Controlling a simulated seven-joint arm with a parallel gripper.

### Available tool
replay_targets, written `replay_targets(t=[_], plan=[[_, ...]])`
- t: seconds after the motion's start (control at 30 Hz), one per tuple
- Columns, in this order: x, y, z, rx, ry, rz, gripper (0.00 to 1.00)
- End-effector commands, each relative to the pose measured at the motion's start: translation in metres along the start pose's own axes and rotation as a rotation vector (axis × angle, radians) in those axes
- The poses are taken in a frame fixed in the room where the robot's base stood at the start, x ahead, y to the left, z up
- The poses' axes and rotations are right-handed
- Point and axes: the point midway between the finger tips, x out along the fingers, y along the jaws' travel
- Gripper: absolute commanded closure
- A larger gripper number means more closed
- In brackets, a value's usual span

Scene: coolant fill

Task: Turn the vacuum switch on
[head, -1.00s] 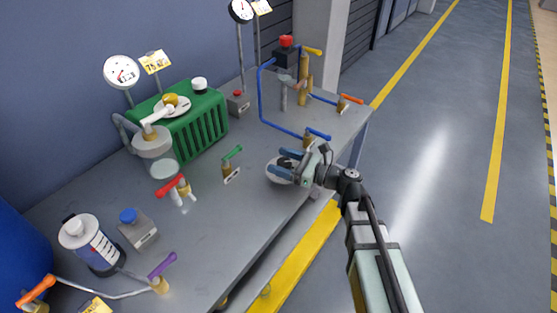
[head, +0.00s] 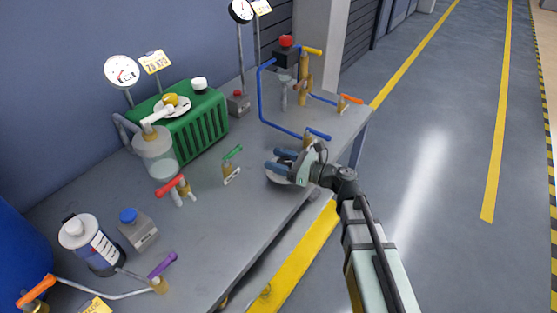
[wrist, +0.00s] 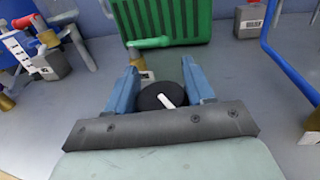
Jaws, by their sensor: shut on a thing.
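A black round knob (wrist: 160,97) with a white bar on top sits between my two blue fingers in the wrist view. In the head view it is mostly hidden by the fingers, over a pale round dial (head: 277,179) near the bench's front edge. I take this as the vacuum switch; no label on it is readable. My gripper (head: 279,159) comes in from the right, low over the bench, and is shut on the knob; it also shows in the wrist view (wrist: 161,90).
A green-handled valve (head: 231,165) stands just left of my gripper, a blue-handled valve (head: 317,134) just behind it. The bench front (head: 225,245) is clear.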

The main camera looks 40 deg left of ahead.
Motion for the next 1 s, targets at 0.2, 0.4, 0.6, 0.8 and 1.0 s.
replay_targets(t=[0.2, 0.4, 0.6, 0.8, 1.0], plan=[[-0.0003, 0.0003, -0.0001, 0.000, 0.000, -0.007, 0.78], [-0.0010, 0.0010, -0.0001, 0.000, 0.001, -0.062, 0.78], [-0.0014, 0.0007, -0.0003, 0.001, 0.002, -0.192, 0.78], [-0.0024, -0.0024, -0.0003, 0.002, 0.002, -0.373, 0.78], [-0.0029, -0.0066, -0.0005, 0.000, 0.002, -0.509, 0.78]])
